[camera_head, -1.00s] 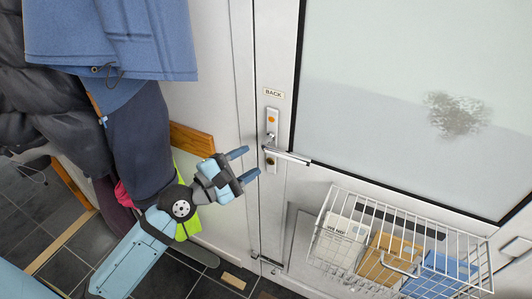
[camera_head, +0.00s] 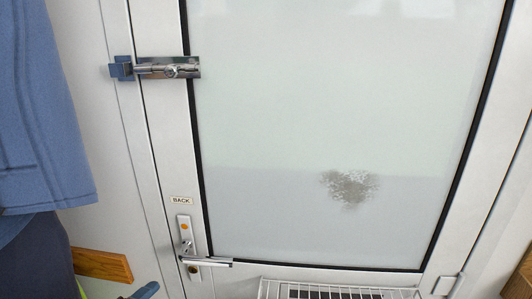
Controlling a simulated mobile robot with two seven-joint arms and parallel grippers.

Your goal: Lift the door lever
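The silver door lever (camera_head: 208,261) sits low on the left side of the white glazed door (camera_head: 166,150). It points right and lies about level. Its plate (camera_head: 184,238) has an orange dot and is under a small BACK label (camera_head: 181,200). Only a blue fingertip of my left gripper (camera_head: 146,290) shows at the bottom edge, left of and below the lever and apart from it. The rest of that gripper is out of view. My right gripper is not in view.
A metal slide bolt (camera_head: 168,70) crosses from the door to the frame high on the left. A white wire basket (camera_head: 330,285) is on the door below the glass. Blue coats (camera_head: 40,120) and a wooden rail (camera_head: 101,265) are at left.

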